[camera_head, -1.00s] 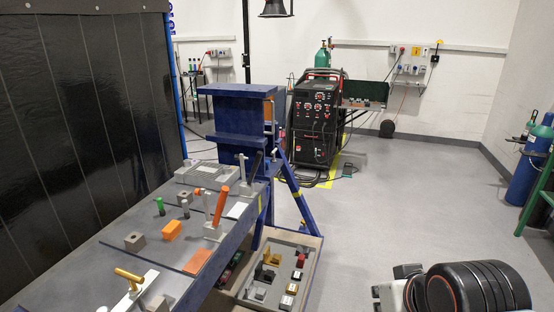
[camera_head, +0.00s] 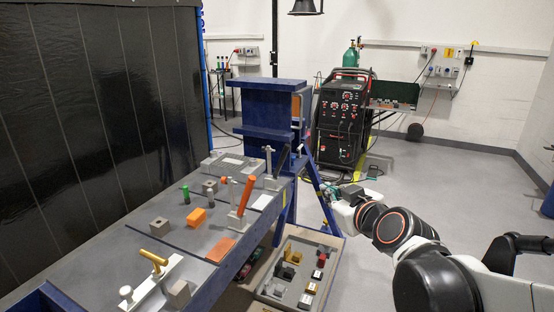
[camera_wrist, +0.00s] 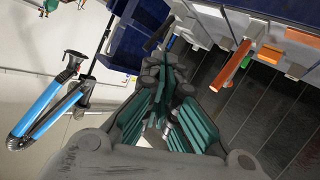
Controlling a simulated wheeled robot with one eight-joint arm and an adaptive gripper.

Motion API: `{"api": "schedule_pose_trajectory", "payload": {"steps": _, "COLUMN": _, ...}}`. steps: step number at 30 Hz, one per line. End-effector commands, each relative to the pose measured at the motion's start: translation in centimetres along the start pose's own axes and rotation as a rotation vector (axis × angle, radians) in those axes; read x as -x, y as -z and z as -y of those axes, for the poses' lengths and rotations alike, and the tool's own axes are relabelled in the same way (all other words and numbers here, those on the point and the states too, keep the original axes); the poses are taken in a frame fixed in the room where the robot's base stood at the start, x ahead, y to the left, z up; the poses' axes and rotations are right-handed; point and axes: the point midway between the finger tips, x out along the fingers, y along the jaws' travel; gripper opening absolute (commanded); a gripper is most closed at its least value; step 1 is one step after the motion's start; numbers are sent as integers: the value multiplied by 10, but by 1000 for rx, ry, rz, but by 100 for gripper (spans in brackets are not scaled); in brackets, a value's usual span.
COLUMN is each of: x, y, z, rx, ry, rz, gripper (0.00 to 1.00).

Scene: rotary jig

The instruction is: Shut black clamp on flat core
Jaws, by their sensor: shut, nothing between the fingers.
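The black clamp handle (camera_head: 281,161) stands tilted upward at the far right end of the blue-edged bench. It also shows in the wrist view (camera_wrist: 157,33), sticking out near the bench edge. A low grey block with a flat pale piece on top (camera_head: 231,162), perhaps the flat core, lies left of the clamp. The contact between clamp and piece is too small to tell. My gripper (camera_head: 330,193) is right of the bench, apart from the clamp. In the wrist view its green-padded fingers (camera_wrist: 165,125) are shut and empty.
An upright orange-handled clamp (camera_head: 246,196) and a gold-handled clamp (camera_head: 153,257) stand nearer on the bench, with small blocks and pins. An open tray of parts (camera_head: 268,291) sits low beside the bench. A blue frame (camera_head: 268,95) rises behind the clamp.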

Motion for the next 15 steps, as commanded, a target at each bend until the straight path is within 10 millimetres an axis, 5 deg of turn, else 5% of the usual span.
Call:
{"api": "schedule_pose_trajectory", "payload": {"steps": 8, "x": -81, "y": 18, "z": -10, "rx": 193, "ry": -141, "rz": -178, "gripper": 0}}
{"api": "schedule_pose_trajectory", "payload": {"steps": 15, "x": -156, "y": 38, "z": 2, "rx": 499, "ry": -267, "rz": -223, "gripper": 0}}
